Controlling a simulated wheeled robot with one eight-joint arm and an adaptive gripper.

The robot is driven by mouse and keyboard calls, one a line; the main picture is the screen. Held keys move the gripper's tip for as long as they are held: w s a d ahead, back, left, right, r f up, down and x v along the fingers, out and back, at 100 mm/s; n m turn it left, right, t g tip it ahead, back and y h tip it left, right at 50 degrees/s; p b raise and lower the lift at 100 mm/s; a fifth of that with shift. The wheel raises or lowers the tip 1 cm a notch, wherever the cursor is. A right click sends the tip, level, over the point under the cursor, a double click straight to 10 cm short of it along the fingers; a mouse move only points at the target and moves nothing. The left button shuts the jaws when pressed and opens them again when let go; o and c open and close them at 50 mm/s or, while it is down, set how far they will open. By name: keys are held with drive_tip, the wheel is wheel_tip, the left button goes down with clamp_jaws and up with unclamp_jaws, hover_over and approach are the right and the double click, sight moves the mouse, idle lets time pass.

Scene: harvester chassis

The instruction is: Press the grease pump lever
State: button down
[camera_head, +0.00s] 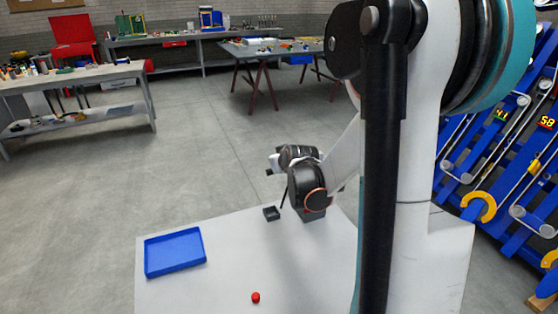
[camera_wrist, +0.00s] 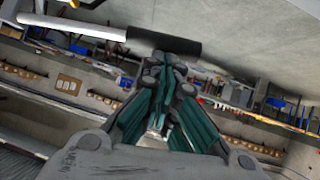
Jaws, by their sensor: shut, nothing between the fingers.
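In the wrist view, my gripper (camera_wrist: 164,62) is shut and empty, its dark teal-padded fingers meeting in the upper middle. Just past the fingertips lies a bar with a black grip (camera_wrist: 175,42) and a pale metal rod (camera_wrist: 80,27) running to the upper left; it looks like the pump lever. The fingertips appear at or very close to the grip, but I cannot tell whether they touch it. In the head view, my arm's end is over the far edge of a light platform, and I cannot make out the lever or the fingers there.
Workbenches (camera_head: 85,75) stand at the back. Blue machinery (camera_head: 500,130) is at the right. The grey floor at left is clear.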

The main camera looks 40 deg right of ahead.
drive_tip(key=shift+a+f+b, duration=0.1)
drive_tip(key=shift+f+b, duration=0.25)
drive_tip(key=shift+f, duration=0.3)
drive_tip(key=shift+s, duration=0.1)
drive_tip(key=w+r+p+v, duration=0.1)
drive_tip(key=p+v, duration=0.4)
drive_tip(key=v, duration=0.7)
drive_tip(key=shift+a+r+p, duration=0.3)
drive_tip(key=shift+a+r, duration=0.05)
drive_tip(key=shift+r, duration=0.55)
drive_tip(key=shift+w+a, duration=0.1)
drive_tip(key=shift+w, duration=0.05)
